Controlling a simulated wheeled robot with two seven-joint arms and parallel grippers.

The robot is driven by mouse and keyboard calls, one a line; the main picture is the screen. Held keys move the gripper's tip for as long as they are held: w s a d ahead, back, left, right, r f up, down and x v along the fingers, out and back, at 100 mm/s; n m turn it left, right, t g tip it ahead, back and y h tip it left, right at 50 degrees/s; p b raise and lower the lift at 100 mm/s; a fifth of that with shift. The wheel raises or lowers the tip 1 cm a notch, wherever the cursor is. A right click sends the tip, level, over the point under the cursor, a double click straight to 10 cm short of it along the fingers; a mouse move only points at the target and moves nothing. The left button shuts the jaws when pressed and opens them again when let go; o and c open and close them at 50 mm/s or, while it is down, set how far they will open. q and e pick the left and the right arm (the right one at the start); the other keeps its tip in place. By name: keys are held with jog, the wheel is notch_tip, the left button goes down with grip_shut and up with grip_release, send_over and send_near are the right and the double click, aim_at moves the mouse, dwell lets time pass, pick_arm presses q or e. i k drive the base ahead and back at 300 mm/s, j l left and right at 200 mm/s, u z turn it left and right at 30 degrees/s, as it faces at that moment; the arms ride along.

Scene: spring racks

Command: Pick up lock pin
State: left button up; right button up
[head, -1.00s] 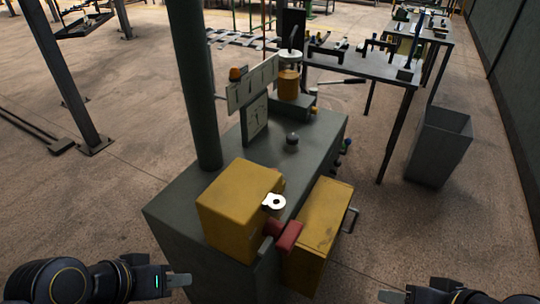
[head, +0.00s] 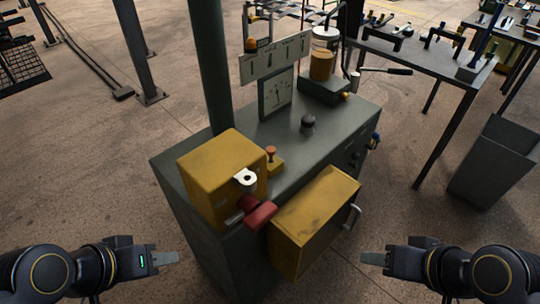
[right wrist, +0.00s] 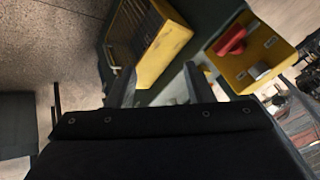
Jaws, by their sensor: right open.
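I cannot tell for sure which part is the lock pin. A white tab with a round hole (head: 245,177) is on the front of a yellow box (head: 214,172), above a red block (head: 260,215) and a short grey peg (head: 234,218). The red block (right wrist: 231,41) and a grey stub (right wrist: 258,71) also show in the right wrist view. My right gripper (head: 374,258) is at the right, apart from the cabinet. Its fingers stand apart and empty in the right wrist view (right wrist: 158,87). My left gripper (head: 166,259) is left of the cabinet; its finger gap is hidden.
A yellow drawer (head: 316,213) with a metal handle (head: 352,217) sticks out of the grey-green cabinet (head: 328,126). A green post (head: 207,60) rises behind. A grey bin (head: 494,165) stands at the right.

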aim_at(271, 150)
jog(key=i+l+u, duration=0.1)
jog(key=l, duration=0.55)
jog(key=i+l+u, duration=0.1)
jog(key=l, duration=0.6)
jog(key=i+l+u, duration=0.1)
jog(key=l, duration=0.55)
jog(key=i+j+u, duration=0.1)
jog(key=u, duration=0.3)
jog(key=j+u, duration=0.1)
jog(key=u, duration=0.35)
jog(key=i+u, duration=0.15)
jog(key=u, duration=0.25)
jog(key=i+u, duration=0.1)
jog(key=u, duration=0.35)
jog(key=i, duration=0.1)
